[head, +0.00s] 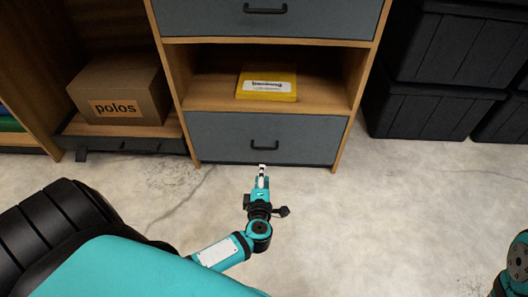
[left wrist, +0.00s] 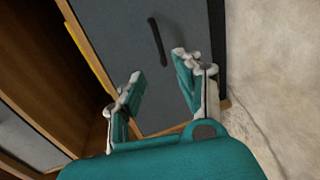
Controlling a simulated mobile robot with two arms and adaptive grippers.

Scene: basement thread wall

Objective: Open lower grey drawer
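The lower grey drawer (head: 225,138) is at the bottom of the wooden cabinet and looks shut. Its dark bar handle (head: 265,145) is at the middle of its front. My left gripper (head: 262,170) is just in front of the drawer, below the handle in the head view. In the left wrist view, my left gripper (left wrist: 158,80) has its two fingers apart with nothing between them. The drawer front (left wrist: 125,35) and its handle (left wrist: 157,41) show beyond the fingertips, apart from them. My right gripper is not in view; only a bit of my right arm shows at the right edge.
Above the drawer is an open shelf (head: 205,92) with a yellow box (head: 267,96). An upper grey drawer (head: 215,18) is over it. A cardboard box (head: 125,88) stands left, black bins (head: 420,112) right. The concrete floor (head: 370,220) in front is clear.

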